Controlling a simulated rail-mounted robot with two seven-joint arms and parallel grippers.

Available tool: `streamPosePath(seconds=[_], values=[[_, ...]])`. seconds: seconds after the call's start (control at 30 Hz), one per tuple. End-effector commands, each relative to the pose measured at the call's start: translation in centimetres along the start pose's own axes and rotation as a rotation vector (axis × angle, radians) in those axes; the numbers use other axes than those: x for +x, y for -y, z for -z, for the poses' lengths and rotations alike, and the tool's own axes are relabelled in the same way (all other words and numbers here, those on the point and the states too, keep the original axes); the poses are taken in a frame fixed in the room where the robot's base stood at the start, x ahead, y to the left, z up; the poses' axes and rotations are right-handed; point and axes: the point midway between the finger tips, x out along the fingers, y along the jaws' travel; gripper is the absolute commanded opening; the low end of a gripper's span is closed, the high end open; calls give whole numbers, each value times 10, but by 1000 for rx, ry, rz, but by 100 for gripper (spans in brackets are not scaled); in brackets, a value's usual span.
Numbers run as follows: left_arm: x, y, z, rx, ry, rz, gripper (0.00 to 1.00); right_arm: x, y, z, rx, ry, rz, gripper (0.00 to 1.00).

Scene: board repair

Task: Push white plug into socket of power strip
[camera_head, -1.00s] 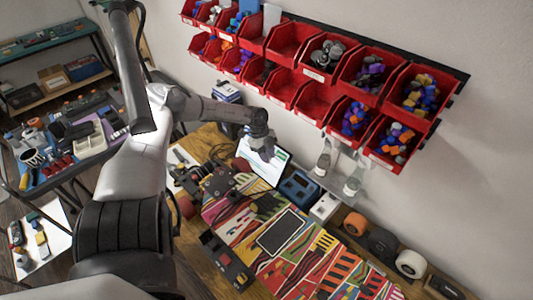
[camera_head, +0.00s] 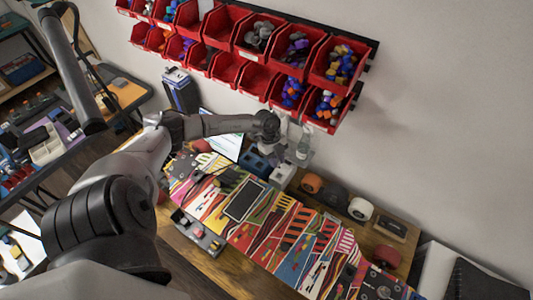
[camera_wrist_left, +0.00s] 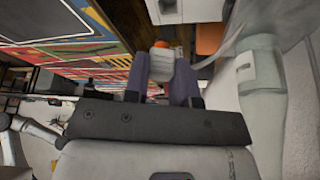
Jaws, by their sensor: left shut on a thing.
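My left gripper (camera_head: 268,146) hangs over the back of the bench, above the blue box and close to the white block. In the left wrist view the left gripper (camera_wrist_left: 163,80) is shut on a small white piece, which looks like the white plug (camera_wrist_left: 161,60). The fingers hide its sides. A white block (camera_head: 283,176), which looks like the power strip, stands at the back of the bench. A white block also shows beyond the fingertips in the wrist view (camera_wrist_left: 180,10), apart from the held piece. Its socket holes are too small to make out. My right gripper is not in view.
Clear white bottles (camera_head: 305,142) stand right beside the gripper. A blue box (camera_head: 255,164) is left of the white block; tape rolls (camera_head: 360,209) are to its right. Red bins (camera_head: 270,85) hang above. A colourful board (camera_head: 290,235) covers the front.

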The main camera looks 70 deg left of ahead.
Motion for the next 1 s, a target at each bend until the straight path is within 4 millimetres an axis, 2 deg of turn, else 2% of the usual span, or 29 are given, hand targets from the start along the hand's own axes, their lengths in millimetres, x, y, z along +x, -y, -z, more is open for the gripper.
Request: streamPosePath(seconds=[0.1, 0.27, 0.83, 1.0], values=[[0, 4, 8, 13, 3, 0, 0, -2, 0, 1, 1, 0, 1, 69], [4, 5, 9, 17, 5, -1, 0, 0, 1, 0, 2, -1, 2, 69], [38, 4, -5, 17, 4, -2, 0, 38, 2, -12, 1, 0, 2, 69], [46, 5, -9, 17, 4, -1, 0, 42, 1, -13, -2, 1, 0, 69]])
